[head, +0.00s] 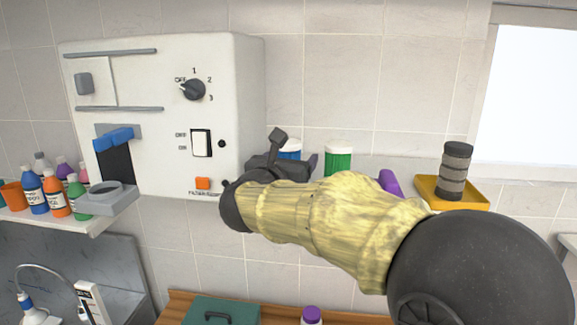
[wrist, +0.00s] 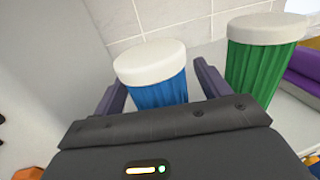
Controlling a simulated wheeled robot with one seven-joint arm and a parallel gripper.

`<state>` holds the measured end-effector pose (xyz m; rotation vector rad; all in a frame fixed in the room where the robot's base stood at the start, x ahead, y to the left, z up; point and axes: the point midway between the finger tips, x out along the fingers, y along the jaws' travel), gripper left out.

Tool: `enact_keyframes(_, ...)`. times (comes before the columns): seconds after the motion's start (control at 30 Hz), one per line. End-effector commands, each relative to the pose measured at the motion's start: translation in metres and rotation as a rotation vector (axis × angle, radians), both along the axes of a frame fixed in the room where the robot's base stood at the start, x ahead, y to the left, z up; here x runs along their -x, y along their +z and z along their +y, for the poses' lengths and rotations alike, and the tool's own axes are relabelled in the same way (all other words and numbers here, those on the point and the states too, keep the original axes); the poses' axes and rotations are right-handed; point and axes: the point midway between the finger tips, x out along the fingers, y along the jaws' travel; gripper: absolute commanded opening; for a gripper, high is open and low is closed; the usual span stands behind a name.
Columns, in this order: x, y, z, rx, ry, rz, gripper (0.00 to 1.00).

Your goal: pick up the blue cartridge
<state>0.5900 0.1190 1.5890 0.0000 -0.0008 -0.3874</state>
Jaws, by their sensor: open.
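The blue cartridge (wrist: 160,91) has a ribbed blue body and a white round cap. In the wrist view it stands between the two fingers of my open gripper (wrist: 158,85), with a finger on each side. I cannot tell whether either finger touches it. Its lower part is hidden behind the gripper body. In the head view the blue cartridge (head: 290,149) shows only at its top, behind my gripper (head: 296,150) and arm.
A green cartridge (head: 338,160) with a white cap stands close on the right; it also shows in the wrist view (wrist: 258,60). A purple item (head: 389,184) and a yellow tray (head: 432,187) holding a dark ribbed cylinder (head: 455,170) lie further right. A white control box (head: 165,120) stands left.

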Motion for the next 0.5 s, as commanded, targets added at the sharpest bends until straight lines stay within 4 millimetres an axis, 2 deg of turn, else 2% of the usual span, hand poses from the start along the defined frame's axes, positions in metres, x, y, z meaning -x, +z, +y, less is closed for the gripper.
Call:
enact_keyframes(0.23, 0.0, 0.0, -0.0003, 0.0, -0.001, 0.0, 0.73)
enact_keyframes(0.4, 0.0001, 0.0001, -0.0004, 0.0, -0.001, 0.0, 0.4)
enact_keyframes(0.5, 0.0001, 0.0001, -0.0004, 0.0, -0.001, 0.0, 0.25)
